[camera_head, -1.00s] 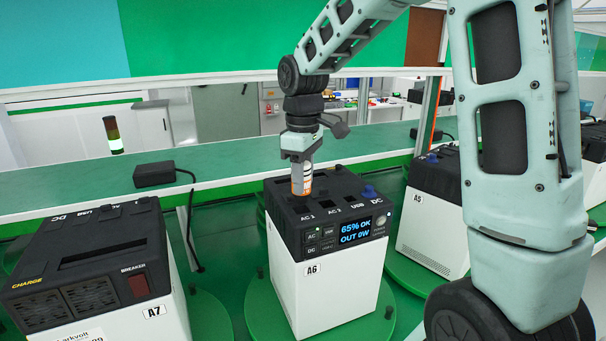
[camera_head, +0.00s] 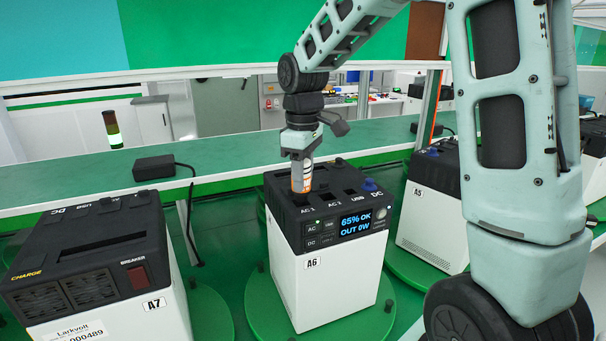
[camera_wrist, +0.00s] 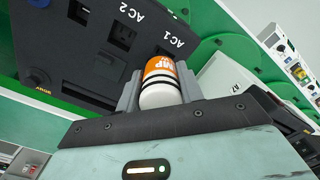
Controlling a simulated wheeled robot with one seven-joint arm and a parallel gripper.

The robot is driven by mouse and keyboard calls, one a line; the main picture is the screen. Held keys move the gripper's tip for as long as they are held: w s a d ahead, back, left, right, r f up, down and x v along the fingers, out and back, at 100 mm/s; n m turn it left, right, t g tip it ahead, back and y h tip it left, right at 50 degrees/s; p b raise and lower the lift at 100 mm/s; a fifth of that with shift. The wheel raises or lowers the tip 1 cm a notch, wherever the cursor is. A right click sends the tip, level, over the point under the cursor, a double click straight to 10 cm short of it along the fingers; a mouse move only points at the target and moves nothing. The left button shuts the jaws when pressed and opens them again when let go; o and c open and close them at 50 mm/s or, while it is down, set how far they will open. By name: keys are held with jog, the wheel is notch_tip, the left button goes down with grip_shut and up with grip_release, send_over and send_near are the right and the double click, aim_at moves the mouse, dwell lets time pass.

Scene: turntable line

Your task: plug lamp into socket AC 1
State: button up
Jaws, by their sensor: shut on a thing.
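The lamp plug (camera_head: 301,181) is a white and orange cylinder with black rings, and part of its lettering shows in the wrist view (camera_wrist: 159,82). My gripper (camera_head: 300,163) is shut on it, with a grey finger on each side in the wrist view (camera_wrist: 160,92). The plug stands roughly upright over the AC 1 socket (camera_wrist: 166,51) on the black top of power unit A6 (camera_head: 328,270). Its lower end is at the socket opening; I cannot tell how deep it sits. The AC 2 socket (camera_wrist: 123,36) beside it is empty. The unit's display (camera_head: 356,226) reads "65% OK, OUT 0W".
A6 stands on a green turntable (camera_head: 262,318). Unit A7 (camera_head: 90,265) is at the left and unit A5 (camera_head: 432,205) at the right. A black adapter (camera_head: 154,168) with a cable lies on the green bench (camera_head: 235,163) behind. A blue knob (camera_head: 370,185) rises near the DC label.

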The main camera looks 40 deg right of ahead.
jog(key=shift+f+b, duration=0.65)
jog(key=shift+f, duration=0.65)
jog(key=o, duration=1.1)
jog(key=shift+r, duration=0.1)
notch_tip(320, 180, up, 17)
jog(key=shift+r+b, duration=0.1)
jog(key=shift+b, duration=1.15)
jog(key=shift+a, duration=0.1)
